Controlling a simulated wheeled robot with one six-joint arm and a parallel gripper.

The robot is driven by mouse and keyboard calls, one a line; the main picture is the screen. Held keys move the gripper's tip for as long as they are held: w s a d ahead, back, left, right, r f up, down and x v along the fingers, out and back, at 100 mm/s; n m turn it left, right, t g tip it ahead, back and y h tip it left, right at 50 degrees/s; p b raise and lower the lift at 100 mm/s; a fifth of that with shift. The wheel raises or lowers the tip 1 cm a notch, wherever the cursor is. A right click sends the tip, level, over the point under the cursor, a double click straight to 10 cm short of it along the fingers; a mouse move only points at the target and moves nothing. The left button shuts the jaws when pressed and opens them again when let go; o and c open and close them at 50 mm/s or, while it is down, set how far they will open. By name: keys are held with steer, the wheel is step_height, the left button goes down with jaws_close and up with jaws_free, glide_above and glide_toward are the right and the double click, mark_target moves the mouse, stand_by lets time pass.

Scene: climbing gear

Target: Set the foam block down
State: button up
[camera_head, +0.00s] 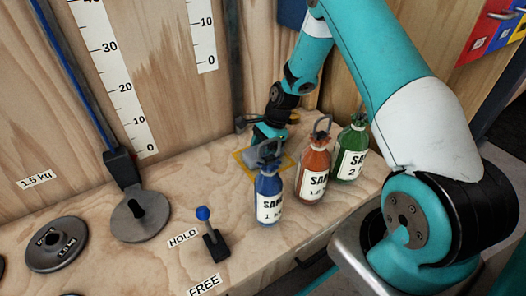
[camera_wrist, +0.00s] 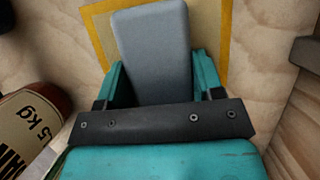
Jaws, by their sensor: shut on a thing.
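The foam block is a plain grey block (camera_wrist: 154,45) between the teal fingers of my gripper (camera_wrist: 160,75) in the wrist view. My gripper is shut on it. Beneath it is a tan square with a yellow border (camera_wrist: 228,40) on the wooden bench. In the head view, the grey block (camera_head: 254,155) shows over the yellow-edged square (camera_head: 240,163), partly hidden by my gripper and the blue bottle. I cannot tell whether the block touches the square.
Blue (camera_head: 269,190), red (camera_head: 313,168) and green (camera_head: 352,150) sand bottles stand in front and to the right of my gripper. A blue-knobbed lever (camera_head: 208,232) stands between HOLD and FREE labels. Weight discs (camera_head: 57,243) lie at left. The wooden wall is close behind.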

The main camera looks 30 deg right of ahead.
steer(key=shift+f, duration=0.1)
steer(key=o, duration=0.9)
